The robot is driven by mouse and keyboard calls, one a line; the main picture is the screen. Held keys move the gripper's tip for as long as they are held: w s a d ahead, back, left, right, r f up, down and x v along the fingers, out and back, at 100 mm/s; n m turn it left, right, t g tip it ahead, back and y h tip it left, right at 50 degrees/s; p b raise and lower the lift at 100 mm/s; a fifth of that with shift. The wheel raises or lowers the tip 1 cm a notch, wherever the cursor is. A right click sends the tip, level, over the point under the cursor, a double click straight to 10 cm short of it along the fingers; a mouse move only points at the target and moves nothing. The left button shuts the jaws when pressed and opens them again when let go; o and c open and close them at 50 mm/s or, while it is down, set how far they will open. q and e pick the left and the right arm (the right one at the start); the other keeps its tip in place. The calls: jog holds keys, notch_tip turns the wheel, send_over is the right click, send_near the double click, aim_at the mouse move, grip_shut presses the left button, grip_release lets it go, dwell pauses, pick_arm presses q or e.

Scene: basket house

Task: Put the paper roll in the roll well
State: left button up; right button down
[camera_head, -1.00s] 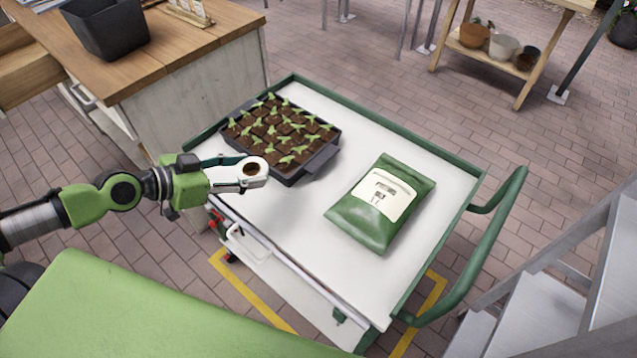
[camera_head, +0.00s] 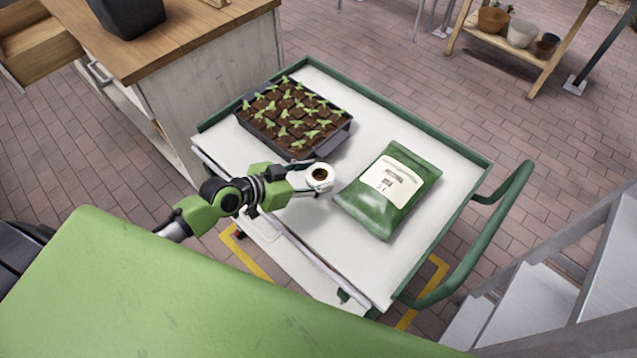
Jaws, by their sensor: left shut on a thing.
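The paper roll (camera_head: 321,184) is small and white with a brown core, its round end facing up. My left gripper (camera_head: 314,180) is shut on it and holds it over the white top of the cart, between the seedling tray and the green bag. I cannot tell how high above the cart top it is. No roll well can be made out in this view. My right gripper is not in view.
The cart (camera_head: 300,220) has a green rim and a handle at right. A seedling tray (camera_head: 296,120) and a green bag (camera_head: 372,214) lie on it. A wooden workbench (camera_head: 200,45) with an open drawer (camera_head: 40,55) stands behind left. Metal steps (camera_head: 540,300) are at right.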

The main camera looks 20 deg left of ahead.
pick_arm(q)
jog(key=shift+w+d+f, duration=0.1)
jog(key=shift+d+f, duration=0.1)
jog(key=shift+f, duration=0.05)
jog(key=f, duration=0.3)
jog(key=shift+w+d+f, duration=0.1)
jog(key=shift+d+f, duration=0.05)
jog(key=shift+d, duration=0.15)
jog(key=shift+f, duration=0.3)
jog(key=shift+f, duration=0.15)
jog(key=o, duration=0.8)
jog(key=shift+o, duration=0.2)
